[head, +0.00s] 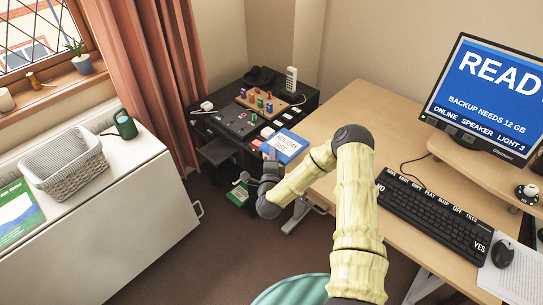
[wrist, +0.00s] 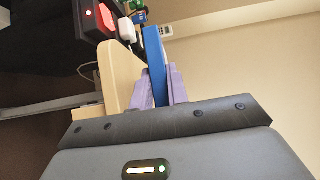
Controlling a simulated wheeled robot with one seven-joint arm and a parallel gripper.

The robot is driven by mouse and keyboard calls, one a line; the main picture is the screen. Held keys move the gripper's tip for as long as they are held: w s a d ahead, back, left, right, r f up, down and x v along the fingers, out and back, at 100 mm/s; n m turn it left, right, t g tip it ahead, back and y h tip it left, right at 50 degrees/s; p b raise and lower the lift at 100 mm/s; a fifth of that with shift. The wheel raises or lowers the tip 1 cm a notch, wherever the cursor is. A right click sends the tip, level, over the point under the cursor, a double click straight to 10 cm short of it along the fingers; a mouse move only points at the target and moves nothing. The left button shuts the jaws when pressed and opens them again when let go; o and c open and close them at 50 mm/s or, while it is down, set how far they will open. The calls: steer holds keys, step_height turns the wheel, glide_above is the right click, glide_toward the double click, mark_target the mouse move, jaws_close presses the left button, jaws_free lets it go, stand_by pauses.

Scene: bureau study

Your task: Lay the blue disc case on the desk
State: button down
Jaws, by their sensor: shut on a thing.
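The blue disc case (head: 287,146) with a white label is held up by my gripper (head: 272,158), between the black unit and the desk's left edge. In the wrist view the case (wrist: 155,52) shows edge-on as a blue strip between the purple fingers of my gripper (wrist: 160,85), which is shut on it. The light wooden desk (head: 330,118) lies to the right of the case in the head view. A pale wooden edge (wrist: 118,72) is close beside the case in the wrist view. Whether the case touches the desk I cannot tell.
The black unit (head: 236,125) holds a peg board (head: 262,104), a white phone (head: 291,80) and small blocks. The desk carries a keyboard (head: 430,212), a mouse (head: 502,253) and a monitor (head: 485,95). The desk's back left part is clear.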

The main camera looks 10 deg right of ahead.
steer(key=shift+f+b, duration=1.55)
steer(key=shift+f, duration=0.85)
